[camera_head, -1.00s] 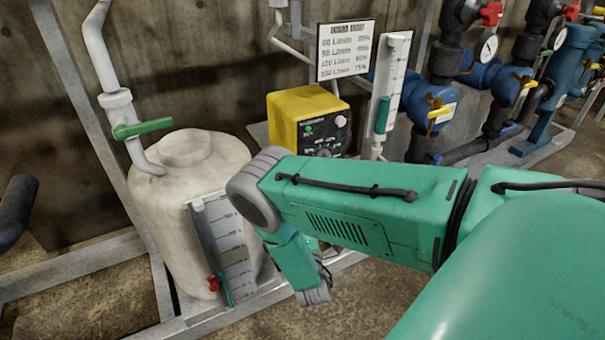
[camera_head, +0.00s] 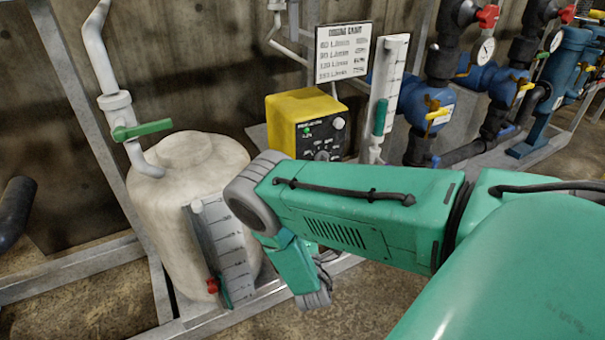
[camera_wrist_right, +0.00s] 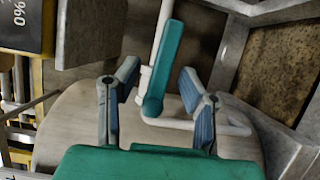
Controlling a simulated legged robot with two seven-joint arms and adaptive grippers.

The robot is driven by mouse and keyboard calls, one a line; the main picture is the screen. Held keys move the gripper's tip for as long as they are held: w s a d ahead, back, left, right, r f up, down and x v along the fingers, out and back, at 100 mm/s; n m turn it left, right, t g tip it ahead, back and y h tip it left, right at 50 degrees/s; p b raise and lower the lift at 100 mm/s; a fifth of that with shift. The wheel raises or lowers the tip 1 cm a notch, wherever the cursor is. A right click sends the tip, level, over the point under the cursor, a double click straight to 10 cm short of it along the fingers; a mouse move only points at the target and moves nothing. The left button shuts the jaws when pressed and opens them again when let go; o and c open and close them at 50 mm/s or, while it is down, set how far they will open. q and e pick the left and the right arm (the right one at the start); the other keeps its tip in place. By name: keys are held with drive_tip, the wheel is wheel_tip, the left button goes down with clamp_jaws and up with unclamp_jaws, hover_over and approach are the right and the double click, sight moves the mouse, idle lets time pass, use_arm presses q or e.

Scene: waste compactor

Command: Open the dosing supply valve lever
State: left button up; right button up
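In the right wrist view a green valve lever (camera_wrist_right: 166,60) on a white pipe (camera_wrist_right: 146,78) runs up the middle. My right gripper (camera_wrist_right: 159,80) is open, with one finger on each side of the lever's lower end and a gap to each. I cannot tell how deep the lever sits between the fingers. My left gripper is out of view.
A yellow dosing pump (camera_head: 292,112) and a gauge panel with a green handle (camera_head: 380,115) stand behind my arm. A level gauge (camera_head: 225,245) with a red knob (camera_head: 212,286) is on the tank. Grey frame beams (camera_head: 70,262) surround the tank. Blue valves are at the right.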

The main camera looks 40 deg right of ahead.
drive_tip(key=v, duration=1.2)
drive_tip(key=shift+d, duration=0.1)
drive_tip(key=s+a+m+g+y, duration=0.5)
drive_tip(key=s+g+y, duration=0.15)
drive_tip(key=s, duration=0.25)
drive_tip(key=s+a+m+g+y, duration=0.45)
drive_tip(key=s+g, duration=0.25)
drive_tip(key=s, duration=0.2)
wheel_tip(320, 180, up, 15)
drive_tip(key=p, duration=1.5)
drive_tip(key=shift+r, duration=0.25)
drive_tip(key=shift+s+d, duration=0.15)
